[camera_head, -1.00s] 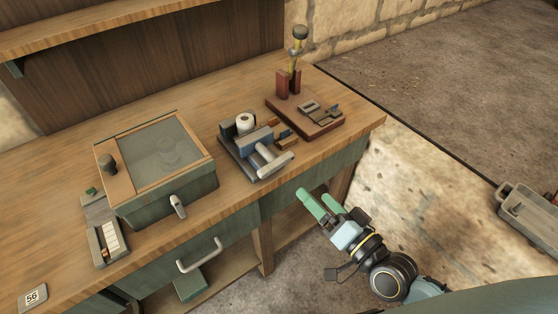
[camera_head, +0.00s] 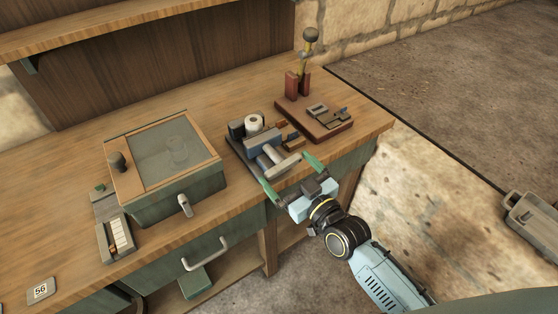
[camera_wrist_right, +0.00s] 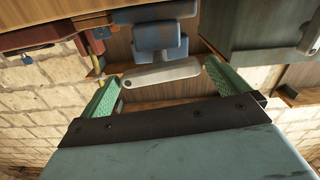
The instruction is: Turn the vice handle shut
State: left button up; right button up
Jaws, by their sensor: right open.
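The vice (camera_head: 262,143) stands near the front edge of the workbench, with blue-grey jaws and a pale grey bar handle (camera_head: 284,165) on its front. In the right wrist view the blue vice (camera_wrist_right: 158,37) is at the top and the handle (camera_wrist_right: 162,74) lies crosswise below it. My right gripper (camera_head: 292,177) is open and empty in front of the handle, its green fingers spread wide. In the wrist view the fingertips (camera_wrist_right: 158,80) are on either side of the handle's ends, with no clear contact. My left gripper is not in view.
A green box with a glass lid (camera_head: 165,155) stands left of the vice. A red-brown board (camera_head: 318,122) with small parts and an upright post is behind it to the right. A drawer handle (camera_head: 205,254) sticks out from the bench front.

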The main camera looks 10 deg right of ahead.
aim_at(286, 169)
jog(key=shift+x, duration=2.2)
jog(key=shift+c, duration=0.3)
jog(key=c, duration=0.6)
jog(key=shift+m, duration=0.8)
jog(key=shift+c, duration=0.2)
jog(key=o, duration=0.7)
jog(key=shift+s, duration=0.1)
